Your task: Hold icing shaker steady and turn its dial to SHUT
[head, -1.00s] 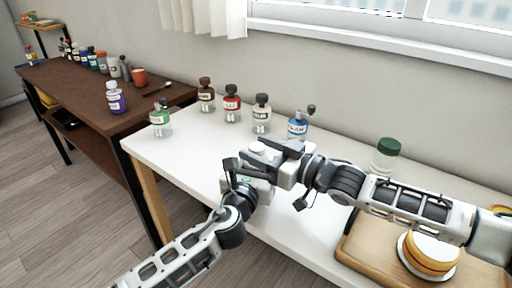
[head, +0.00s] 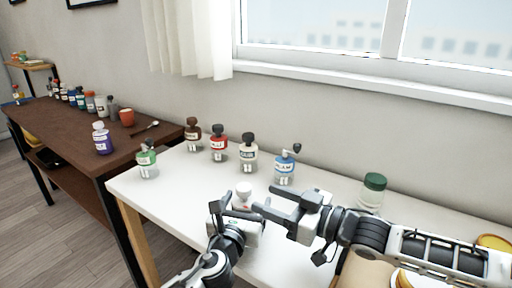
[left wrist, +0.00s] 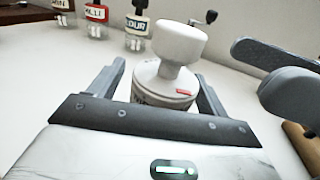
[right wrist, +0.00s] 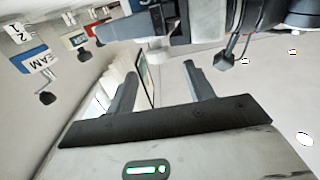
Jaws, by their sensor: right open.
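The icing shaker is white with a knob-like white dial on top, which shows in the left wrist view (left wrist: 180,50). A short red mark is on its rim. In the head view the shaker (head: 243,194) stands upright near the table's middle, its lower part hidden by my grippers. My left gripper (left wrist: 158,85) has one finger on each side of the shaker's body and appears closed around it; the contact is partly hidden. My right gripper (head: 262,201) is open and empty, just right of the shaker. Its fingers, in the left wrist view (left wrist: 280,75), are apart from the dial.
Behind stand a green jar (head: 147,160), brown jar (head: 192,135), red jar (head: 219,145), flour jar (head: 248,155) and blue cranked jar (head: 285,168). A green-lidded jar (head: 372,192) stands right, beside my right arm. The white table's (head: 170,195) left part is clear.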

